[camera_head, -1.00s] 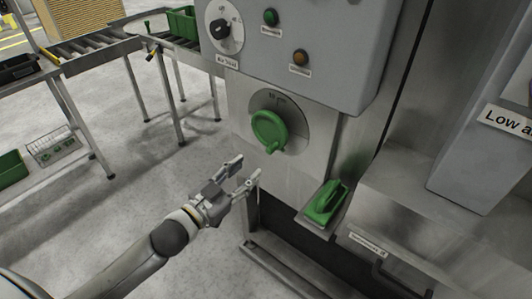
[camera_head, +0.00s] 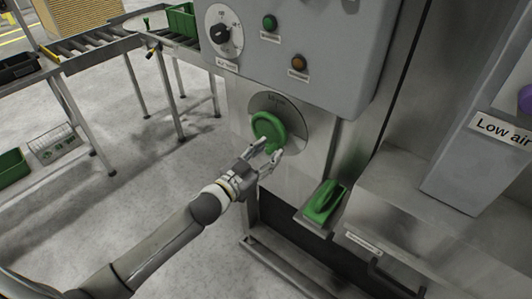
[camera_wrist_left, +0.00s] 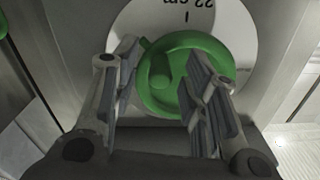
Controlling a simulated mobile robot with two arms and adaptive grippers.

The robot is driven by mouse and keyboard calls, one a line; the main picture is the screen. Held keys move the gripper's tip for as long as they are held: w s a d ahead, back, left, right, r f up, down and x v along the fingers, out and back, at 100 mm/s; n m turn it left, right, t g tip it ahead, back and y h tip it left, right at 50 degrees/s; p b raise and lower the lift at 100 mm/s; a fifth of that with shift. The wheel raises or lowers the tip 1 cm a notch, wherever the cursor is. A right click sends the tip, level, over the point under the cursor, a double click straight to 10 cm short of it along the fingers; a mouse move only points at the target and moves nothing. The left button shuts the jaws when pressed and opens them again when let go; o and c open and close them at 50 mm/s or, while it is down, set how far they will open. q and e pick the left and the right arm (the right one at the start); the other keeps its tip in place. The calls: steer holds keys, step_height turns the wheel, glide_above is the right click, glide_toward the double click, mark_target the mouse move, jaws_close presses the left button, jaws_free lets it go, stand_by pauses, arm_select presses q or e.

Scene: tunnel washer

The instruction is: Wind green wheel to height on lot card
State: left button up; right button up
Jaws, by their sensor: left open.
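The green wheel (camera_head: 268,128) sits on a round grey dial plate (camera_head: 296,112) on the machine's front panel, below the control box. In the left wrist view the wheel (camera_wrist_left: 200,42) has a round knob (camera_wrist_left: 158,72), and the plate above it shows an upside-down "22 cm" mark. My left gripper (camera_head: 268,158) is open at the lower edge of the wheel. In the left wrist view its two fingers (camera_wrist_left: 165,92) stand on either side of the knob, apart from each other. Contact cannot be told. No lot card can be made out. My right gripper is out of view.
A grey control box (camera_head: 330,50) with a black selector knob (camera_head: 221,33), a green button and an amber button overhangs the wheel. A green handled object (camera_head: 325,202) rests on a small shelf at lower right. Roller conveyors (camera_head: 85,45) stand at the left. Open floor lies between.

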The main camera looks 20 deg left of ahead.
mark_target(266, 145)
arm_select(q)
steer(key=shift+c, duration=0.2)
jaws_close()
steer(key=shift+a+f+m, duration=0.15)
steer(key=shift+f+m, duration=0.05)
steer(key=shift+m, duration=0.4)
steer(key=shift+w+a+f+m+b, duration=0.2)
steer(key=shift+a+m, duration=0.25)
steer(key=shift+m, duration=0.8)
steer(key=shift+w+a+f+m+b, duration=0.2)
steer(key=shift+a+m, duration=0.2)
steer(key=shift+m, duration=0.9)
steer(key=shift+w+a+f+m+b, duration=0.15)
steer(key=shift+a+m, duration=0.3)
steer(key=shift+m, duration=0.8)
steer(key=shift+r, duration=0.1)
